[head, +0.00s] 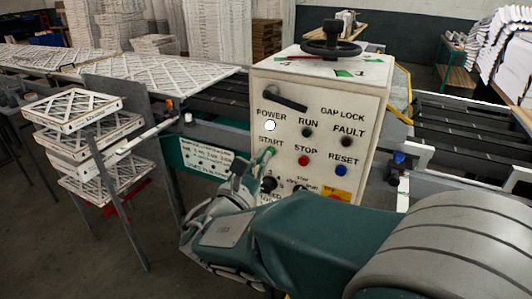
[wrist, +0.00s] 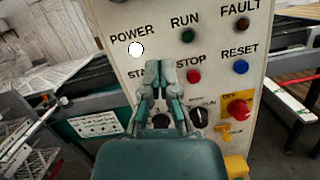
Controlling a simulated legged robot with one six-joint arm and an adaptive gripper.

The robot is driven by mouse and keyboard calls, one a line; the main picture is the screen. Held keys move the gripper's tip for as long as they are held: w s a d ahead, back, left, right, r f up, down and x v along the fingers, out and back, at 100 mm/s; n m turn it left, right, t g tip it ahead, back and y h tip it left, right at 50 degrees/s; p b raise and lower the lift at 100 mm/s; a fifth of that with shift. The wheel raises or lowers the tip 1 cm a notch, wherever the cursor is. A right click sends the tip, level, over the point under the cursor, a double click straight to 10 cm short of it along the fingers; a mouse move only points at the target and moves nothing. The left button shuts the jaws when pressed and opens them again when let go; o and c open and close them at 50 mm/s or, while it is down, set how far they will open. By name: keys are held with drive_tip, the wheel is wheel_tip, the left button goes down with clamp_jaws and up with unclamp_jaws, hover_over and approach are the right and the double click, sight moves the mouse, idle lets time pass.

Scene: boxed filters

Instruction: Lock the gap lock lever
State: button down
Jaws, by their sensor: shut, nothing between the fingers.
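The gap lock lever (head: 285,98) is a black bar on the upper left of the white control box (head: 375,120). It slopes down to the right, left of the "GAP LOCK" label. It is not clearly visible in the wrist view. My gripper (wrist: 160,70) is shut and empty, its fingertips together in front of the panel by the "START" label. In the head view my gripper (head: 266,158) is below the lever and the white power light (head: 270,125), apart from the lever. I cannot tell whether the fingertips touch the panel.
The red stop button (wrist: 194,76), blue reset button (wrist: 241,67), black knob (wrist: 199,116) and red emergency stop (wrist: 239,108) are near my gripper. A black handwheel (head: 331,47) tops the box. Stacked filters (head: 78,110) stand left; conveyors flank the box.

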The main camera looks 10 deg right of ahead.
sight(291, 106)
drive_tip(key=w+d+r, duration=0.1)
drive_tip(key=w+d, duration=0.1)
drive_tip(key=w+d+r, duration=0.4)
drive_tip(key=shift+w+d+r, duration=0.1)
drive_tip(key=shift+w, duration=0.15)
drive_tip(key=shift+d+r, duration=0.15)
drive_tip(key=shift+r, duration=0.4)
drive_tip(key=shift+d+r, duration=0.15)
drive_tip(key=shift+r, duration=0.35)
